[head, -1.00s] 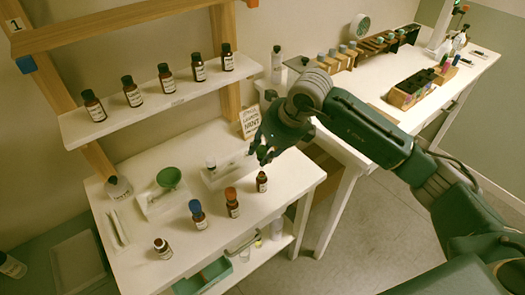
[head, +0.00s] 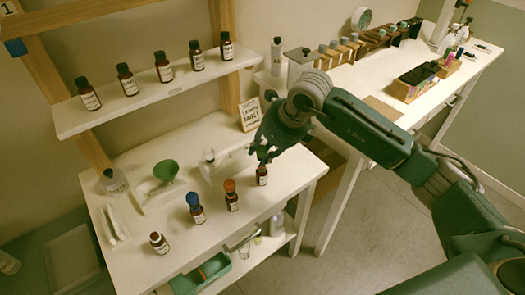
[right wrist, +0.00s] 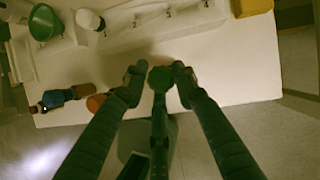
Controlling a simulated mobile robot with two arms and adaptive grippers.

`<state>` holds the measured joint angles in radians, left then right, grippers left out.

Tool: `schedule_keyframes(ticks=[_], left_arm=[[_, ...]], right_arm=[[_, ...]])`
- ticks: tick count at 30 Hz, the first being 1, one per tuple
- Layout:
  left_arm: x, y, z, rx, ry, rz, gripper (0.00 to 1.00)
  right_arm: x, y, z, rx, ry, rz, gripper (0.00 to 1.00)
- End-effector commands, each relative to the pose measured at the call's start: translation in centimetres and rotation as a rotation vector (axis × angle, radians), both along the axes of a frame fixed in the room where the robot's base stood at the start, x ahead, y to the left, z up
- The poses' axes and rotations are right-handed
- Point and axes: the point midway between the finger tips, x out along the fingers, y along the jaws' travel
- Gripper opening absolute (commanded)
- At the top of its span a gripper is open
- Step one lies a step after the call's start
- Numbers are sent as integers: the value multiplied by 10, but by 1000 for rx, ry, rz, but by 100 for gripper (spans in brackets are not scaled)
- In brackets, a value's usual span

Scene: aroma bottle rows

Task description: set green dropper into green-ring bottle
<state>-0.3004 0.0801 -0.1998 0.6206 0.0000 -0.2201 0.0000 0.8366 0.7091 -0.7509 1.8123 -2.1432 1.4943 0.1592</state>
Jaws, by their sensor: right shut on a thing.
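My right gripper (head: 263,157) is shut on the green dropper, whose round green top (right wrist: 160,78) shows between the two fingertips in the right wrist view. In the head view the dropper is hidden by my fingers. A small brown bottle with a white label (head: 262,175) stands upright on the white table, directly under my gripper. Its neck is close to or hidden by the fingertips, so I cannot tell whether the dropper is inside it. No green ring is discernible on it at this size. My left gripper is not in view.
An orange-topped bottle (head: 231,196), a blue-topped bottle (head: 196,208) and another brown bottle (head: 159,243) stand in a row to the left. A green funnel (head: 166,170) and a white-topped dropper (head: 209,156) are behind. A shelf (head: 150,97) holds several dark bottles.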

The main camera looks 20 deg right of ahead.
Motion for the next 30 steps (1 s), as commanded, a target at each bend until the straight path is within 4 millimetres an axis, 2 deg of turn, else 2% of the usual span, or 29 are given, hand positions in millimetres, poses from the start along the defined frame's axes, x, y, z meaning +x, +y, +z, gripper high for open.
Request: schedule_keyframes(ticks=[14, 30], left_arm=[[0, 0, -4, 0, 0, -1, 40], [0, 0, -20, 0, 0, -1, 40]], right_arm=[[0, 0, -4, 0, 0, 0, 22], [0, 0, -23, 0, 0, 0, 22]])
